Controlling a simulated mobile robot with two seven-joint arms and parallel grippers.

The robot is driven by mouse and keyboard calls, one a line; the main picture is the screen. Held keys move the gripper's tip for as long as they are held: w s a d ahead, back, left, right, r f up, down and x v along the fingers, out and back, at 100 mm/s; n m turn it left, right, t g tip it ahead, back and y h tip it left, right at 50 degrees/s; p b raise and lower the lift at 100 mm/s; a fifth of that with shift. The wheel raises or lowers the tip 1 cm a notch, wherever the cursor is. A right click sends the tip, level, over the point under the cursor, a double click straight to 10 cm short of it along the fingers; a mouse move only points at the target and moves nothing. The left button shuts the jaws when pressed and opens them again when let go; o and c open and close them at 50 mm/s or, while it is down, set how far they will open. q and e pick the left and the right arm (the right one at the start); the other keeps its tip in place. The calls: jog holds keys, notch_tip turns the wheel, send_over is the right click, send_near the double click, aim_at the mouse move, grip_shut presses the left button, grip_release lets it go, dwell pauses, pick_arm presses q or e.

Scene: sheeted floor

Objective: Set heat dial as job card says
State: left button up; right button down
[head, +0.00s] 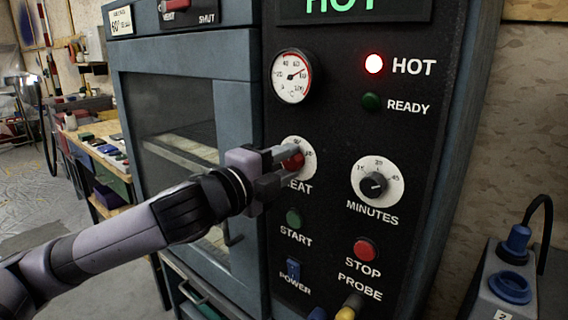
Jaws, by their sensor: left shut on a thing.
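The heat dial (308,146) is a white round scale with a red knob (293,161) on the black control panel, above the partly covered HEAT label. My left gripper (288,165) is shut on the red knob and hides the left part of the scale. The knob's pointer setting cannot be read. The job card (121,21) appears to be the small white card at the top left of the oven; its print is too small to read surely. My right gripper is not in view.
The minutes dial (374,185) is right of the heat dial. Below are the green START button (293,218), red STOP button (365,250) and blue POWER switch (293,269). A gauge (291,77) and lit red HOT lamp (374,64) are above. A socket box (505,290) stands lower right.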

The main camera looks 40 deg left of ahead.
pick_arm(q)
jog(key=o, duration=1)
jog(key=shift+o, duration=0.2)
